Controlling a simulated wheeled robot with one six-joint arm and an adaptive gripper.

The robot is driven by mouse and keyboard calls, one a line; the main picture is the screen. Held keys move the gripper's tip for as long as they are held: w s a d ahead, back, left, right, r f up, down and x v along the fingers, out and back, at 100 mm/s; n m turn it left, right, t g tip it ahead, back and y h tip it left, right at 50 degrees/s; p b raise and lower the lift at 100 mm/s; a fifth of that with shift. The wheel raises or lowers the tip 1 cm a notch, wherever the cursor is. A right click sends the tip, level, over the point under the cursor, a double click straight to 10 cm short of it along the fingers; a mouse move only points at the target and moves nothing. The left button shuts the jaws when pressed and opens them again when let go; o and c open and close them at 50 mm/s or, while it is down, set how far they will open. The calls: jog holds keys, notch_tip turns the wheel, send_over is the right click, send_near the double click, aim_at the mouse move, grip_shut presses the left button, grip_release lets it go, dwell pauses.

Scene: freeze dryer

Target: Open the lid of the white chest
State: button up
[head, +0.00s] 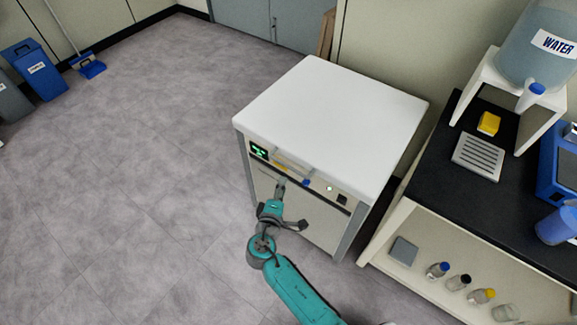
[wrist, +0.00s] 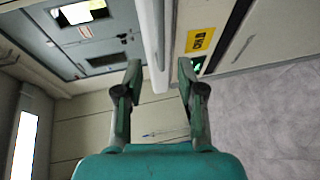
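The white chest (head: 330,110) stands in the middle of the head view with its flat white lid shut. A pale bar handle (head: 293,163) runs along the upper front, below the lid edge. My gripper (head: 281,186) is at the chest's front, by the left part of the handle. In the wrist view my gripper (wrist: 160,72) is open, and the handle bar (wrist: 153,35) shows between its two fingers. I see gaps beside the bar, and cannot tell how deep it sits between the fingertips.
A blue bin (head: 35,70) is far left. The floor (head: 130,180) left of the chest is clear.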

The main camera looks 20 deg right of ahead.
aim_at(288, 165)
jog(key=x, duration=1)
jog(key=shift+w+d+f, duration=0.1)
jog(key=shift+d, duration=0.05)
jog(key=shift+c, duration=0.2)
grip_shut()
